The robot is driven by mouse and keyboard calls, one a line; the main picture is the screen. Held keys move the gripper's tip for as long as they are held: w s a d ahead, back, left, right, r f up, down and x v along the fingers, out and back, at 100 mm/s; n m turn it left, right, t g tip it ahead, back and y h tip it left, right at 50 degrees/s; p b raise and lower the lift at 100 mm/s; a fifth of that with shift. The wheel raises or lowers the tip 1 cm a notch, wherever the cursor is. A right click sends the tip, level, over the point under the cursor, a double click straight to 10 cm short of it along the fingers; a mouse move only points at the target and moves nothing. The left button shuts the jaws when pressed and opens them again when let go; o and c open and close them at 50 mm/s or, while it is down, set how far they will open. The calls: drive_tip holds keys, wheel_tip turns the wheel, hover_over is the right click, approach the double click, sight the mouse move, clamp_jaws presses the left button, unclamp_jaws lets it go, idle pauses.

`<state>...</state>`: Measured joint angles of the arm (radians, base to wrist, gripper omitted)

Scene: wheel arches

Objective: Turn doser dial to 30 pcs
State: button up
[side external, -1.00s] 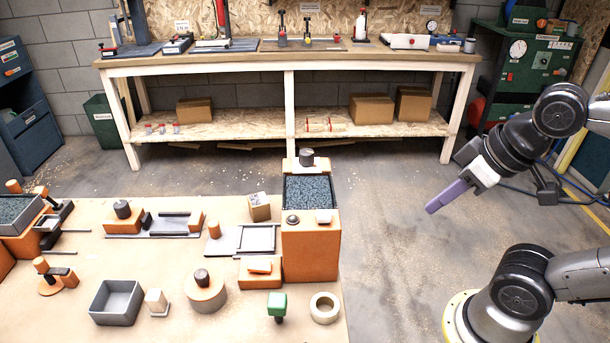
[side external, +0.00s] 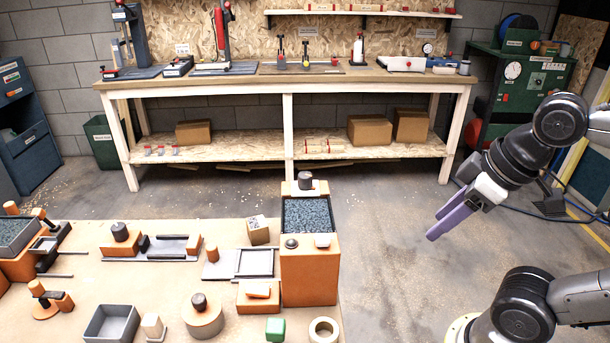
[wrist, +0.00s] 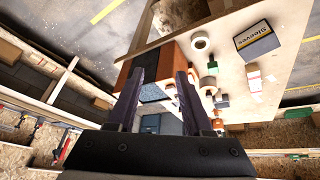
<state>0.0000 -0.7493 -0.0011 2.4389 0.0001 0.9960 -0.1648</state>
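The doser (side external: 310,275) is an orange box with an open top of blue-grey granules (side external: 307,214), at the right edge of the near table. A dark round knob (side external: 305,181) stands at its back, and a smaller round knob (side external: 291,243) sits on its front top. I cannot tell which is the dial or read any setting. My gripper (side external: 437,224) has purple fingers and hangs over the floor, right of the doser and apart from it. In the wrist view its fingers (wrist: 167,76) are spread and empty, and the granules (wrist: 152,93) show between them.
The near table (side external: 180,270) holds orange fixtures, a grey bin (side external: 112,322), a white ring (side external: 323,331) and a green block (side external: 275,329). A long workbench (side external: 290,85) stands behind. The floor between table and arm is clear.

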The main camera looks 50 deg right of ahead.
drive_tip(key=o, duration=0.3)
drive_tip(key=w+r+n, duration=0.1)
drive_tip(key=w+r, duration=0.1)
drive_tip(key=r, duration=0.1)
drive_tip(key=w+r+n, duration=0.1)
drive_tip(key=w+r, duration=0.1)
drive_tip(key=r, duration=0.2)
drive_tip(key=w+r+n, duration=0.1)
drive_tip(key=w+r, duration=0.2)
drive_tip(key=shift+d+r+n+g, duration=0.2)
drive_tip(key=shift+r+n+g, duration=0.1)
drive_tip(key=shift+n, duration=0.1)
drive_tip(key=shift+o, duration=0.2)
drive_tip(key=w+d+r+n+g, duration=0.1)
drive_tip(key=w+r+n+g, duration=0.3)
drive_tip(key=w, duration=0.7)
hover_over(305, 174)
wheel_tip(305, 174, down, 11)
drive_tip(key=shift+m+g, duration=0.3)
wheel_tip(305, 174, down, 14)
drive_tip(key=shift+s+r, duration=0.1)
drive_tip(key=shift+r, duration=0.05)
drive_tip(key=shift+c, duration=0.4)
clamp_jaws()
